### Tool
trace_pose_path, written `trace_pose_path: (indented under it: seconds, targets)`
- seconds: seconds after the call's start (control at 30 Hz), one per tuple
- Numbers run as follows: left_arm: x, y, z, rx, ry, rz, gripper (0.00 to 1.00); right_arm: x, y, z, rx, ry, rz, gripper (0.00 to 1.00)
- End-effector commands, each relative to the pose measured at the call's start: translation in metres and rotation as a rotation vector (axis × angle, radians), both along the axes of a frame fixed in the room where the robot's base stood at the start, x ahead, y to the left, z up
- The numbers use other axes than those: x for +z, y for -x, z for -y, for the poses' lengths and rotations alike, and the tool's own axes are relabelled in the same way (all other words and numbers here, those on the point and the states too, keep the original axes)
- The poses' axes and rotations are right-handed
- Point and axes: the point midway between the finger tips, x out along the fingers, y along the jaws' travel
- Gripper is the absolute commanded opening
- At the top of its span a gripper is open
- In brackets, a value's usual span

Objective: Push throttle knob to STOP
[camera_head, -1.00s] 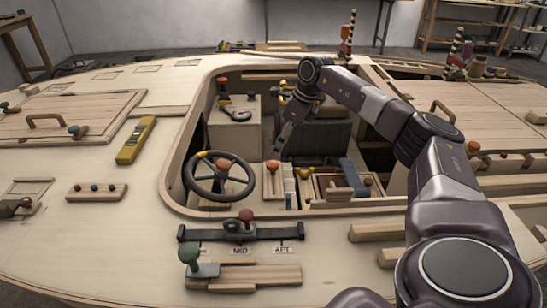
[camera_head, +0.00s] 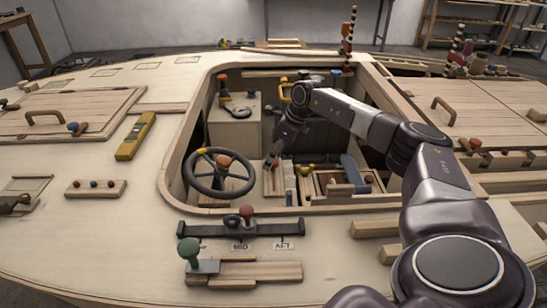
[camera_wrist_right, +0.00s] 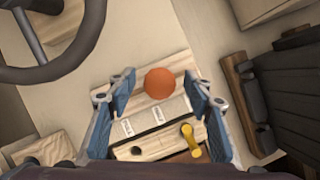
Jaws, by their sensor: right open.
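The throttle knob (camera_wrist_right: 160,82) looks like an orange-red ball, seen from above in the right wrist view over a pale wooden panel (camera_wrist_right: 148,62). Two small white labels (camera_wrist_right: 157,115) lie beside it; I cannot read them reliably. The knob sits between the two blue fingers of my right gripper, which are apart, and neither finger appears to touch it. In the head view my right gripper (camera_head: 272,161) reaches down into the cockpit opening just right of the steering wheel and largely hides the knob. My left gripper is out of view.
The dark steering wheel (camera_head: 219,172) stands close left of my right gripper. A yellow handle (camera_wrist_right: 190,140) is near the right finger. A dark slatted seat (camera_wrist_right: 285,90) lies to the right. A lever slide with a red knob (camera_head: 247,211) is on the front deck.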

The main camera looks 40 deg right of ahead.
Motion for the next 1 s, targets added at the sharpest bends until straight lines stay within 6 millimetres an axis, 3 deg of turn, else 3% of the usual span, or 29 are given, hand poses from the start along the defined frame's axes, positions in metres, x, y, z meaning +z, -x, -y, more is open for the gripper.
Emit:
trace_pose_path:
  seconds: [0.07,0.5,0.77,1.0]
  targets:
    - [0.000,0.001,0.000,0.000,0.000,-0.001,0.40,0.000,0.000,0.000,0.000,0.000,0.000,0.47]
    - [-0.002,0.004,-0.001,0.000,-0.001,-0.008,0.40,0.000,0.000,0.000,0.000,0.000,0.000,0.00]
    - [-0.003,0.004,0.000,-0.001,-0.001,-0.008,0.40,0.001,-0.002,0.002,0.000,0.000,0.001,0.00]
    - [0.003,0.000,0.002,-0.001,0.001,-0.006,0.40,0.001,-0.020,0.017,-0.005,0.002,0.005,0.00]
